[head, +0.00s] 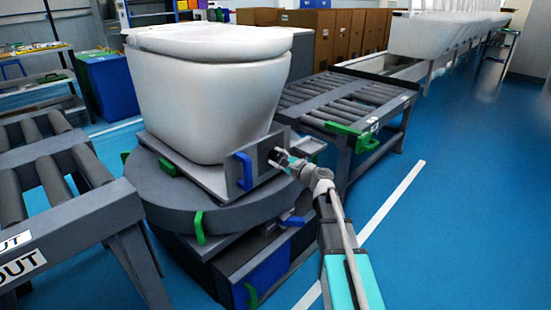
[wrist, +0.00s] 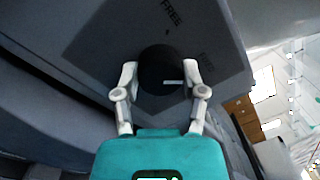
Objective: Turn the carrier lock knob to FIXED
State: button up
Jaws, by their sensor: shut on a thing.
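The carrier lock knob (wrist: 160,66) is round and black, with a short white mark toward its lower right in the wrist view. It sits on a dark label plate (wrist: 215,75) that reads FREE at the top; a second, fainter word at the right is hard to read. My gripper (wrist: 161,78) is shut on the knob, one finger on each side. In the head view my gripper (head: 282,158) reaches the upright plate (head: 258,157) on the carrier's front; the knob is mostly hidden there by the fingers.
A white toilet (head: 208,90) stands on the carrier, on a round dark turntable (head: 180,205). A blue handle (head: 244,170) is just left of the knob. Roller conveyors stand at left (head: 50,170) and behind right (head: 345,100). Blue floor at right is clear.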

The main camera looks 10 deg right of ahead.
jog(key=shift+s+f, duration=0.1)
dwell(0.3)
jog(key=o, duration=1.1)
jog(key=shift+o, duration=0.2)
jog(key=s+n, duration=0.1)
jog(key=s+g+p, duration=0.1)
jog(key=s+n, duration=0.1)
jog(key=s, duration=0.1)
jog(key=shift+s+a+n+p, duration=0.1)
jog(key=shift+a+n+p, duration=0.2)
jog(key=shift+a, duration=0.05)
jog(key=s+a+f+n+g+h+p, duration=0.35)
jog(key=s+a+f+n+g, duration=0.3)
jog(key=s+n+g, duration=0.35)
jog(key=s+d+f+n+g+h+p, duration=0.1)
jog(key=s+d+n+g+h+p, duration=0.2)
jog(key=s, duration=0.4)
jog(key=s+d+f+n+g+h+p, duration=0.1)
jog(key=s+d+f+n+h+p, duration=0.15)
jog(key=s+d+h, duration=0.35)
notch_tip(320, 180, up, 38)
jog(key=s+a+y+p, duration=0.1)
jog(key=a+p, duration=0.1)
jog(key=p, duration=3.5)
jog(key=shift+s+a, duration=0.15)
jog(key=shift+a, duration=0.1)
